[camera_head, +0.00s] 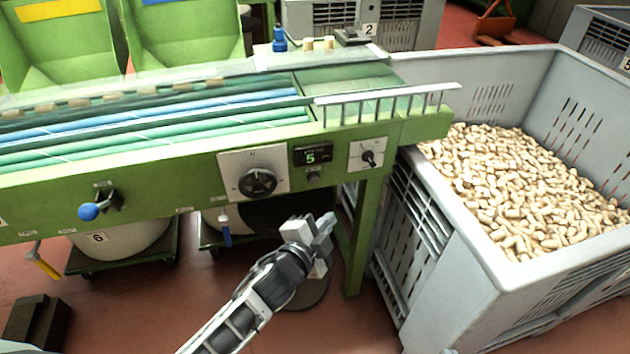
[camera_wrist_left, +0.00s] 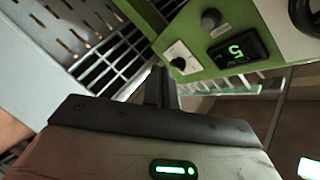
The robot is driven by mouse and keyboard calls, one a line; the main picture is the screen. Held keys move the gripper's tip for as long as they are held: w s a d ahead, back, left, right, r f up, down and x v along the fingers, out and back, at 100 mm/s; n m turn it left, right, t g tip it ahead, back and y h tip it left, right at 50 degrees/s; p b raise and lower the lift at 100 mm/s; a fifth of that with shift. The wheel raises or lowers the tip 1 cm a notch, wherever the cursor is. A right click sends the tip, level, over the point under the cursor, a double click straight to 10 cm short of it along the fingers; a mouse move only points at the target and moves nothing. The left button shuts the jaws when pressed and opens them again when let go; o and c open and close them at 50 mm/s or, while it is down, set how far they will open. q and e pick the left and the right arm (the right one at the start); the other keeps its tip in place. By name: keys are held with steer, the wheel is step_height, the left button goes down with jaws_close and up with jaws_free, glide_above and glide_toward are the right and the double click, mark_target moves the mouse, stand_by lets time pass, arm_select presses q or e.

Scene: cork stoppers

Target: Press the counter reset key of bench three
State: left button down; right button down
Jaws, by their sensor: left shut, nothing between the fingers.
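A green bench (camera_head: 150,185) carries a small black counter display (camera_head: 311,155) with a lit green 5. A small dark round key (camera_head: 314,177) sits just below the display. In the left wrist view the display (camera_wrist_left: 238,50) appears turned over, with the dark key (camera_wrist_left: 211,18) above it. My left gripper (camera_head: 328,224) is below and in front of the key, apart from the panel. Its fingers (camera_wrist_left: 161,85) are shut and empty, pointing toward the bench edge near the switch plate. I cannot read a bench number three. My right gripper is not in view.
A rotary dial (camera_head: 258,183) is left of the display and a switch (camera_head: 369,157) right of it. A blue-knobbed lever (camera_head: 88,211) is farther left. A grey crate (camera_head: 440,285) of corks stands right, close to the bench leg (camera_head: 365,235).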

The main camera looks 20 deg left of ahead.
mark_target(314, 180)
arm_select(q)
steer(key=w+a, duration=0.5)
steer(key=w, duration=0.2)
steer(key=shift+b, duration=0.45)
steer(key=shift+w, duration=0.15)
stand_by(1.6)
steer(key=shift+w+a, duration=0.2)
steer(key=shift+w, duration=0.1)
steer(key=shift+w+a, duration=0.25)
steer(key=shift+w, duration=0.1)
stand_by(0.7)
stand_by(0.3)
steer(key=shift+s+d+p, duration=0.3)
steer(key=shift+s+d, duration=0.15)
steer(key=shift+s, duration=0.25)
